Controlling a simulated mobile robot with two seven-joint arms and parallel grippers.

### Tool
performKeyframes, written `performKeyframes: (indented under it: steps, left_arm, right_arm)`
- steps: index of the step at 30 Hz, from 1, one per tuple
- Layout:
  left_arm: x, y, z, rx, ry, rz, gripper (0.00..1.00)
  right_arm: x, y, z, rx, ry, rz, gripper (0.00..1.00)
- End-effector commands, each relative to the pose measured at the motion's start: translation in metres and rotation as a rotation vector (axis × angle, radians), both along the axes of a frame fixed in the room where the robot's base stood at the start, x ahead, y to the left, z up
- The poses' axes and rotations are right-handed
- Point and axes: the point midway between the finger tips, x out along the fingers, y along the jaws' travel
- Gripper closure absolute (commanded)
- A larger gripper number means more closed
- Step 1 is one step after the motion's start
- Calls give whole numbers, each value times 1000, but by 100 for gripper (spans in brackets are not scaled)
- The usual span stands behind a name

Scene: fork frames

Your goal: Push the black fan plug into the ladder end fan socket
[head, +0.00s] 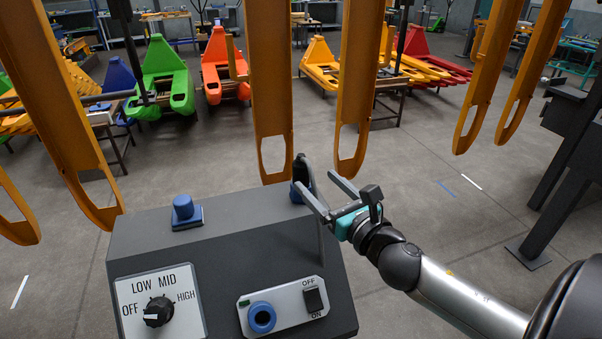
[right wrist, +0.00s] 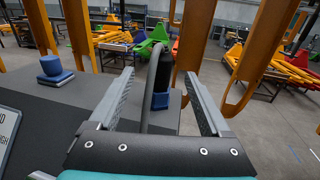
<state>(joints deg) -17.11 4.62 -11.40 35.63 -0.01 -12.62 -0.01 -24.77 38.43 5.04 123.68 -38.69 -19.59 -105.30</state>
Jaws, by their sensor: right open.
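The black fan plug (head: 305,171) stands at the back right of the dark console's top, with a blue socket piece (head: 296,193) at its base. In the right wrist view the plug (right wrist: 163,72) is above the blue piece (right wrist: 160,101). I cannot tell how deep it sits. A grey cable (head: 321,237) runs down from the plug. My right gripper (head: 316,181) is open, its fingers pointing at the plug; in the right wrist view the plug shows between the fingertips. I cannot tell whether they touch it. My left gripper is out of view.
The console (head: 225,222) also carries a blue round fitting (head: 184,212) at left, a LOW/MID/HIGH dial (head: 158,311) and a panel (head: 289,309) with a blue ring and OFF/ON switch. Orange fork frames (head: 271,100) hang just behind.

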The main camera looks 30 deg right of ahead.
Motion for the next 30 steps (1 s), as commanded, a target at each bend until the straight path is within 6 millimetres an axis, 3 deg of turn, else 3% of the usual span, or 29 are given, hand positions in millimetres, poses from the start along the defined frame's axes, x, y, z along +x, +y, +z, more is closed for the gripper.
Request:
performKeyframes:
  steps: [12, 23, 30]
  left_arm:
    - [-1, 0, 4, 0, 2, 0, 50]
    - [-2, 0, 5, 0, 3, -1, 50]
    - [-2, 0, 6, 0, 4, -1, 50]
  right_arm:
    - [49, -2, 1, 1, -1, -2, 19]
    - [66, -3, -1, 3, 0, -1, 19]
    - [94, -6, -4, 4, -1, -2, 19]
